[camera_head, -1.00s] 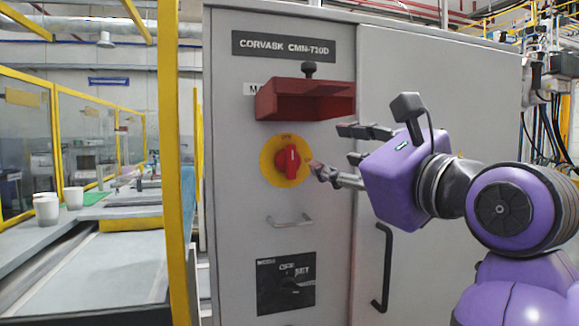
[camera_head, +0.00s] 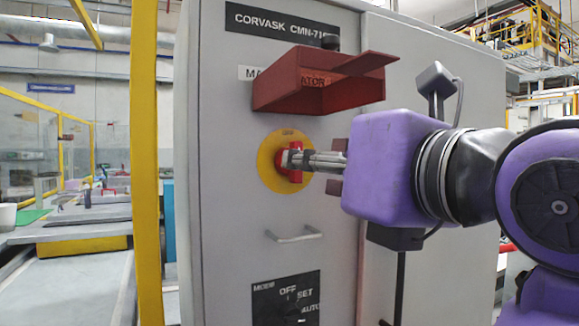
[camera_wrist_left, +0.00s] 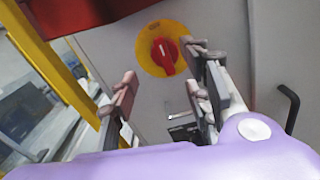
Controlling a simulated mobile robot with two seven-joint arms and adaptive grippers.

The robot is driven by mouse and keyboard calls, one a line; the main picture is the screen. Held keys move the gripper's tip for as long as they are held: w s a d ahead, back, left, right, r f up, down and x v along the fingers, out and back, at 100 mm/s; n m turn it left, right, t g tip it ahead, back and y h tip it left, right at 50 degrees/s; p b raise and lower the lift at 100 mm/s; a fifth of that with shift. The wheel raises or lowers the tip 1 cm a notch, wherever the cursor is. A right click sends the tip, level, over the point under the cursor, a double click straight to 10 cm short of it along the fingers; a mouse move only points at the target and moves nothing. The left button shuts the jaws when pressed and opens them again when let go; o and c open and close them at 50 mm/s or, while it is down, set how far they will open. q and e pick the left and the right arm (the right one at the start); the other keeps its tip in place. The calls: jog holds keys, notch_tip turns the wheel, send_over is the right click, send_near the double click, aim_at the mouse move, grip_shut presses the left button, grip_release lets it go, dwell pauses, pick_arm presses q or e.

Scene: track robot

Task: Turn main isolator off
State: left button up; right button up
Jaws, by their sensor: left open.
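The main isolator is a red rotary handle (camera_head: 281,165) on a round yellow plate (camera_head: 268,185), on the grey cabinet front. In the left wrist view the red handle (camera_wrist_left: 163,55) stands roughly upright and unheld, beyond the fingers. My left gripper (camera_head: 320,165) comes in from the right in the head view, its fingers overlapping the handle and hiding part of it. In the wrist view the gripper (camera_wrist_left: 160,85) is open and empty, fingers wide apart. Contact with the handle cannot be told. My right gripper is not in view.
A red box-like cover (camera_head: 300,85) juts out just above the isolator. Below are a small metal handle (camera_head: 293,236) and a black mode switch panel (camera_head: 285,298). A yellow post (camera_head: 145,160) stands left of the cabinet. A dark door handle (camera_wrist_left: 289,108) is at the right.

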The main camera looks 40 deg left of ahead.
pick_arm(q)
jog(key=x, duration=0.7)
jog(key=shift+w+a, duration=0.15)
jog(key=shift+a, duration=0.05)
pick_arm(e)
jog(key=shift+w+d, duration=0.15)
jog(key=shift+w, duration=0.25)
